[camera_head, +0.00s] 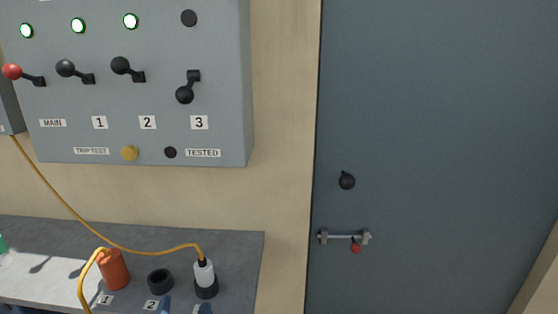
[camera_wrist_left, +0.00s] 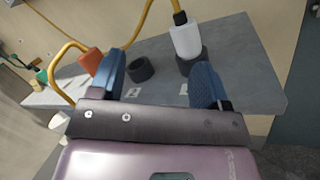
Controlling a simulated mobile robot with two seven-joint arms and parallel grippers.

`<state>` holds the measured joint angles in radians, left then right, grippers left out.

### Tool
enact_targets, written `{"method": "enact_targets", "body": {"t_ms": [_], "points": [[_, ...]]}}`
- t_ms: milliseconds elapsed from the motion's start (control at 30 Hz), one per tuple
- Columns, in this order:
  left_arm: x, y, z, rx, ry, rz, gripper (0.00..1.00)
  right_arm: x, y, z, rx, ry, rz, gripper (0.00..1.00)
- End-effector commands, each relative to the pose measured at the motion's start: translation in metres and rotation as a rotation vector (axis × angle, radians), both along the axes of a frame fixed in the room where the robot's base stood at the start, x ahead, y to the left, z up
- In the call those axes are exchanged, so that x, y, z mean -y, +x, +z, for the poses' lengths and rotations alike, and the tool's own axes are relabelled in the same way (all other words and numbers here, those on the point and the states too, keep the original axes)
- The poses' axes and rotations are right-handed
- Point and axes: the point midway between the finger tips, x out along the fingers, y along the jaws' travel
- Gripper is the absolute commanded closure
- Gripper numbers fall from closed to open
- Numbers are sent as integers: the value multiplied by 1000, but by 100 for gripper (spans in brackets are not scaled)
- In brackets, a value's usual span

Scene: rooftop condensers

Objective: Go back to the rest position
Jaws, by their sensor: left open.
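My left gripper (camera_head: 184,309) shows only as two blue fingertips at the bottom edge of the head view, over the front of the grey shelf (camera_head: 238,246). In the left wrist view its blue fingers (camera_wrist_left: 160,82) are spread wide with nothing between them. Beyond them are an empty black ring (camera_wrist_left: 141,69) and a white plug (camera_wrist_left: 186,38) standing in another black ring, apart from the fingers. The plug (camera_head: 204,274) has a yellow cable from its top. My right gripper is in neither view.
An orange cylinder (camera_head: 113,269) with a yellow handle-like loop stands left of the empty ring (camera_head: 160,281). A grey switch panel (camera_head: 220,85) is above: levers MAIN, 1 and 2 point up-left, lever 3 down; three lamps are lit. A grey door (camera_head: 440,130) with a latch is right.

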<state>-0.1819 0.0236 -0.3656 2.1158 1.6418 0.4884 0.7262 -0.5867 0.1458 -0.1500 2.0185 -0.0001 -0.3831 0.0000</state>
Motion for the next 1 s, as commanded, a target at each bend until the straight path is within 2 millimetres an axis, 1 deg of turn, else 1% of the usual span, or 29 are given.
{"method": "enact_targets", "body": {"t_ms": [33,100,167,267,400,467,500,567,600,667,700,800,900,1000], "points": [[-3,-6,-6,-7,125,3,30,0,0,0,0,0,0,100],[-6,-12,-13,-16,315,3,30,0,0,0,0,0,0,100],[-7,-18,-20,-29,475,-3,30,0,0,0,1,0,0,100],[-8,-29,-37,-62,748,-20,30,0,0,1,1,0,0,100],[-11,-45,-69,-126,1129,-65,30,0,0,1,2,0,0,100],[-13,-53,-84,-159,1291,-94,30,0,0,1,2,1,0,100],[-16,-59,-96,-184,1400,-116,30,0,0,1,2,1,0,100],[-20,-69,-114,-222,1561,-156,30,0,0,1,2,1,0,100],[-24,-76,-126,-250,1667,-185,30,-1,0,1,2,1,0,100],[-32,-87,-146,-293,1826,-234,30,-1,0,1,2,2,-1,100],[-38,-95,-158,-322,1930,-271,30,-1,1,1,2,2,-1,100],[-55,-117,-187,-395,2172,-370,30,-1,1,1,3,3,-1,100],[-73,-137,-210,-460,2369,-468,30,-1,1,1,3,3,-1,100],[-87,-152,-225,-508,2505,-546,30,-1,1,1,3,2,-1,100]]}}
